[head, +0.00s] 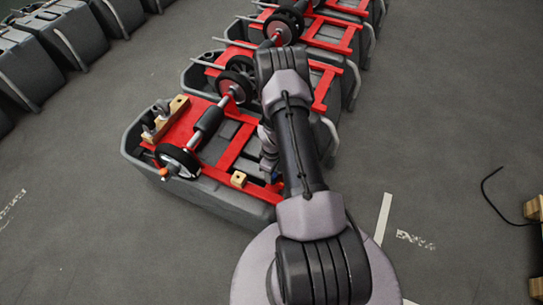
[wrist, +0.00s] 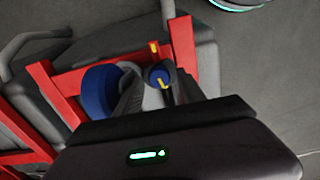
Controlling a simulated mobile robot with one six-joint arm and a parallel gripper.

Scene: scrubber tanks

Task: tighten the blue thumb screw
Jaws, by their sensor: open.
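In the wrist view a small blue knob with a yellow mark, the thumb screw (wrist: 158,78), lies between the two fingers of my gripper (wrist: 156,82). The gripper is open, with one finger on each side of the knob. Whether either finger touches it I cannot tell. A larger dark-blue disc (wrist: 98,90) sits just left of the left finger. In the head view my gripper (head: 269,160) is low over the right end of the nearest tank's red frame, and the screw is mostly hidden there.
The nearest grey tank (head: 220,192) carries a red frame (head: 236,147), a black wheel (head: 177,161) and a wooden block (head: 238,179). More tanks stand behind and at the upper left. A black cable (head: 490,195) lies on the right floor. The front-left floor is clear.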

